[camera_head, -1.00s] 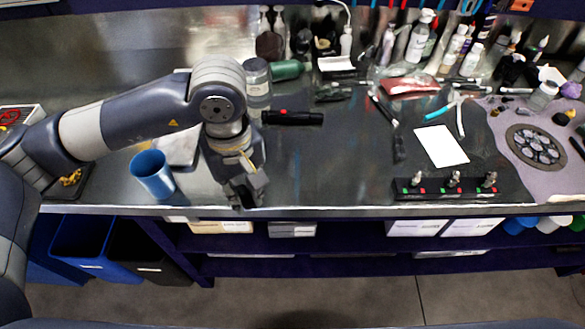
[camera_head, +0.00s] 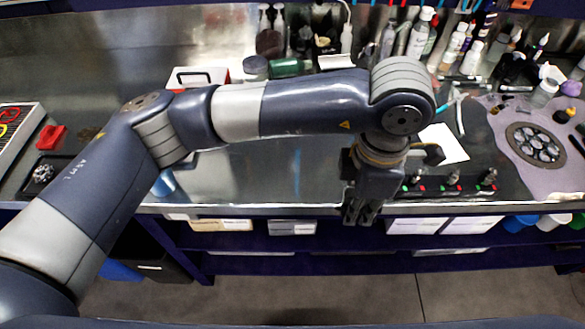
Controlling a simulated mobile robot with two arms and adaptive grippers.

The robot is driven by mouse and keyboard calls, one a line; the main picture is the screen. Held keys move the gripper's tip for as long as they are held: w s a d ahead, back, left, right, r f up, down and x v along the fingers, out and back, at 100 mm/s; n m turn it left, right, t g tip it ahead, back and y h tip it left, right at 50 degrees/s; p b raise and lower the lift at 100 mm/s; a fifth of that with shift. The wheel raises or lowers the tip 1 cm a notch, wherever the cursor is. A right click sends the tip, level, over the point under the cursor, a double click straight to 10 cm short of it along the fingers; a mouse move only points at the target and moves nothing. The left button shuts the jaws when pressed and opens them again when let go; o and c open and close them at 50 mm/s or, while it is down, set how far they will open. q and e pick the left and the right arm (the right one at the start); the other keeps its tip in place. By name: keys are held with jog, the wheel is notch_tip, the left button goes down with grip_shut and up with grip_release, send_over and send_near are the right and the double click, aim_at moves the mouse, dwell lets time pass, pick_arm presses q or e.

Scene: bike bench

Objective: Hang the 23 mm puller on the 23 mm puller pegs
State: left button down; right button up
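A low black stand (camera_head: 470,191) near the front edge of the bench carries three small metal pieces over red and green marks. One of them is the right-hand metal piece (camera_head: 489,176). I cannot read sizes, so I cannot tell which piece is the 23 mm puller. I cannot make out the puller pegs for certain. My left gripper (camera_head: 360,215) points down at the bench's front edge, just left of the stand, and its wrist hides the stand's left end. Its fingers look close together, but I cannot tell if they are open or shut. My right gripper is not in view.
A white sheet (camera_head: 446,143) lies behind the stand. Bottles (camera_head: 418,35) crowd the back. A round cassette (camera_head: 536,145) lies on the mat at right.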

pick_arm(q)
jog(key=p, duration=0.5)
send_over(297, 174)
jog(key=shift+s+d+f, duration=0.25)
jog(key=shift+s+f, duration=0.05)
jog(key=shift+f, duration=0.35)
jog(key=f, duration=0.1)
jog(key=p, duration=0.1)
jog(key=f+p, duration=0.1)
jog(key=shift+w+a+f, duration=0.3)
jog(key=shift+a, duration=0.05)
jog(key=shift+f, duration=0.3)
jog(key=shift+d+f, duration=0.1)
jog(key=shift+f+b, duration=0.25)
jog(key=shift+b, duration=0.2)
jog(key=c, duration=1.4)
grip_release()
jog(key=shift+r, duration=0.1)
jog(key=shift+c, duration=0.2)
